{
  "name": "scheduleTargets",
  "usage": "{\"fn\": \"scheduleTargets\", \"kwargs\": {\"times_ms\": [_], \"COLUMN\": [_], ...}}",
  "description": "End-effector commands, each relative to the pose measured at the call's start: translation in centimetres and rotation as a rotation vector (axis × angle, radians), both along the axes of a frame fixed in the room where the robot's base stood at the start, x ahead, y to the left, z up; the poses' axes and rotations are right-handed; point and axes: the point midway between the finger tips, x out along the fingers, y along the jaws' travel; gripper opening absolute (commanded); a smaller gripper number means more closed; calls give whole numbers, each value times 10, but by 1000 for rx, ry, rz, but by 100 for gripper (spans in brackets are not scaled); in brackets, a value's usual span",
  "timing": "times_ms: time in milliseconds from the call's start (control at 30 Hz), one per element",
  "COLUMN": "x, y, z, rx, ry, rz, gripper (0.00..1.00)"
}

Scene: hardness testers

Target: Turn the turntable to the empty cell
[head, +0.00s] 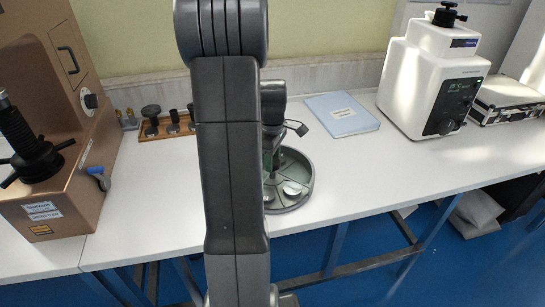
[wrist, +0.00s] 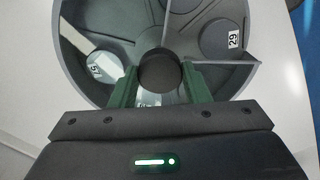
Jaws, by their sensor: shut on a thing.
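The turntable is a round grey tray (wrist: 66,62) with thin dividers and a dark central knob (wrist: 160,75). My gripper (wrist: 158,72) has its green fingers on both sides of the knob, shut on it. A silver puck (wrist: 101,66) lies in the left cell, a dark puck labelled 29 (wrist: 217,40) in the upper right cell. The visible part of the lower right cell (wrist: 232,78) shows no puck. In the head view my arm hides part of the turntable (head: 310,181).
A brown tester (head: 60,140) stands at left, near a wooden rack (head: 155,127) of dark pieces. A blue booklet (head: 342,114) lies behind the turntable. A white tester (head: 430,80) and metal case (head: 507,100) stand at right. The white bench (head: 400,165) is clear right of the turntable.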

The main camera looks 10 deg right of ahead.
Motion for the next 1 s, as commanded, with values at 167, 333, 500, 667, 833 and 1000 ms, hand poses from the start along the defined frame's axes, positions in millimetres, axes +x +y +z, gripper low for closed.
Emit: {"fn": "scheduleTargets", "kwargs": {"times_ms": [167, 333, 500, 667, 833, 1000], "x": [0, 0, 0, 0, 0, 0], "y": [0, 0, 0, 0, 0, 0], "z": [1, 1, 1, 1, 1, 1], "rx": [-1, -1, -1, -1, -1, -1], "ry": [-1, -1, -1, -1, -1, -1], "rz": [-88, -173, -257, -337, -414, -478], "gripper": [1, 1, 1, 1, 1, 1]}}
